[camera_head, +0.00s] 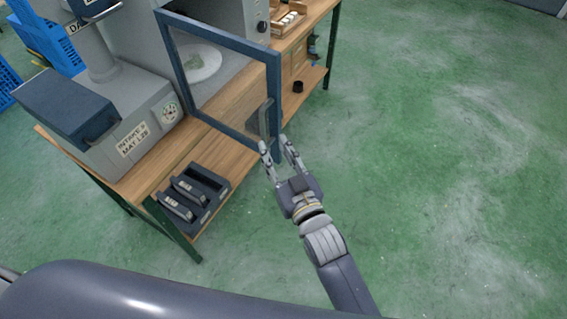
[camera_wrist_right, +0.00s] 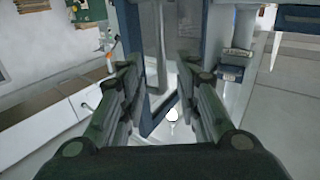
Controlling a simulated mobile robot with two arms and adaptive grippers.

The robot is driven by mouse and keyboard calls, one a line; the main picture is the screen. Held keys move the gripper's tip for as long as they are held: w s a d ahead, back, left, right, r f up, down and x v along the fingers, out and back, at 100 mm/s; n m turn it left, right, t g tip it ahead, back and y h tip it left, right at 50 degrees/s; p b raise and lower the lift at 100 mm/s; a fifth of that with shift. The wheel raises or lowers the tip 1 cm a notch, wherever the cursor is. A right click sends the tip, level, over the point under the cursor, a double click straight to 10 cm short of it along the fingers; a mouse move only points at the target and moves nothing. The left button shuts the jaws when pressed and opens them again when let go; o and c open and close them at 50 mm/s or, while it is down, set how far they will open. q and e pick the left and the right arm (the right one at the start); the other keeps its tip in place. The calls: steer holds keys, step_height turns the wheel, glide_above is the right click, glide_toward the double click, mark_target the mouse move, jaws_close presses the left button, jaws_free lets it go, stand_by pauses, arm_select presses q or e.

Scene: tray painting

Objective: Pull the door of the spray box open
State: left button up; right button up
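The spray box (camera_head: 232,12) is a grey cabinet on the wooden bench in the head view. Its blue-framed glass door (camera_head: 222,35) stands swung out from the box, partly open. A grey bar handle (camera_head: 265,118) sits near the door's free edge. My right gripper (camera_head: 278,150) is at the lower end of this handle with its fingers apart. In the right wrist view, the open gripper (camera_wrist_right: 158,75) faces a grey upright bar and the blue door frame (camera_wrist_right: 133,40). I cannot tell whether the fingers touch the handle. My left gripper is not in view.
A round white plate (camera_head: 203,62) shows through the glass. A grey machine with a dial (camera_head: 168,113) stands left on the bench. A black holder (camera_head: 208,184) lies on the lower shelf. Green floor (camera_head: 440,160) to the right is clear.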

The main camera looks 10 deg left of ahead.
steer(key=shift+v, duration=2.1)
steer(key=shift+f, duration=0.1)
steer(key=s+d+f+m+g+h+b, duration=0.1)
steer(key=s+d+f+g+h, duration=0.2)
steer(key=f, duration=1)
steer(key=s+d+f+g+h, duration=0.15)
steer(key=d+f, duration=0.45)
steer(key=f, duration=0.6)
steer(key=s+d+f+m+g+h+b, duration=0.1)
steer(key=s+d+f+g+h, duration=0.2)
steer(key=f, duration=1)
steer(key=s+d+f+g, duration=0.2)
steer(key=s+d+f, duration=0.4)
steer(key=s, duration=0.4)
steer(key=s+d+f+m+g+h+b, duration=0.1)
steer(key=s+d+f+g, duration=0.1)
steer(key=s+d+f, duration=0.4)
steer(key=s+d+f+m+g+h, duration=0.1)
steer(key=s+d+f, duration=0.5)
steer(key=s, duration=0.7)
step_height(320, 180, down, 2)
steer(key=shift+s+g+b, duration=0.3)
steer(key=shift+g, duration=0.45)
